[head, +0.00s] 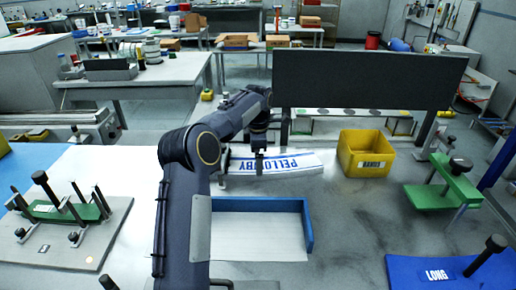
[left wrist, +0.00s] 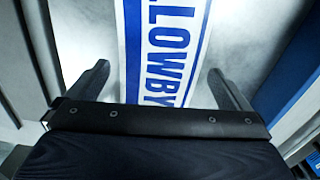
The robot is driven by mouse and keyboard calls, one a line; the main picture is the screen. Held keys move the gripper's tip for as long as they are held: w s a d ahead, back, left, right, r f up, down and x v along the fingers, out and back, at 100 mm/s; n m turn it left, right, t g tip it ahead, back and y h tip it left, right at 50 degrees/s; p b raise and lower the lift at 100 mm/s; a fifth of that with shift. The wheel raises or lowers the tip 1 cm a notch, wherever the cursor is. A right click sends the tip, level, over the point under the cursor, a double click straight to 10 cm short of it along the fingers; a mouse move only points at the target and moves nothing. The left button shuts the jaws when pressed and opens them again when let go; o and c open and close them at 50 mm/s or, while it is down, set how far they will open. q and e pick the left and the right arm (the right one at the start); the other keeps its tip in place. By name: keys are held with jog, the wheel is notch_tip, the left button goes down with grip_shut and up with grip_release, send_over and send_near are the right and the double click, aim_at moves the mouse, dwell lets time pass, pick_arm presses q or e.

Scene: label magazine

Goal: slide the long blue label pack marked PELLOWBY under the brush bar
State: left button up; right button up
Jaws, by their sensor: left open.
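The long white label pack with blue edging and blue PELLOWBY lettering (head: 305,163) lies flat on the grey table, running left to right in the head view. In the left wrist view the pack (left wrist: 133,40) runs up the picture between my fingers, with LLOWBY readable. My left gripper (head: 240,168) is open at the pack's left end, one finger on each side (left wrist: 158,70), apart from the pack's edges. A wide dark panel (head: 365,80) stands behind the pack; I cannot tell whether it is the brush bar. My right gripper is out of view.
A blue-walled tray (head: 309,226) lies in front of the pack. A yellow bin (head: 365,152) stands to its right. A green stand (head: 447,187) and a blue LONG plate (head: 405,268) are farther right. A grey plate with a green fixture (head: 68,212) is at left.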

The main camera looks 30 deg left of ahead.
pick_arm(q)
jog(key=shift+f, duration=1.65)
jog(key=c, duration=1.2)
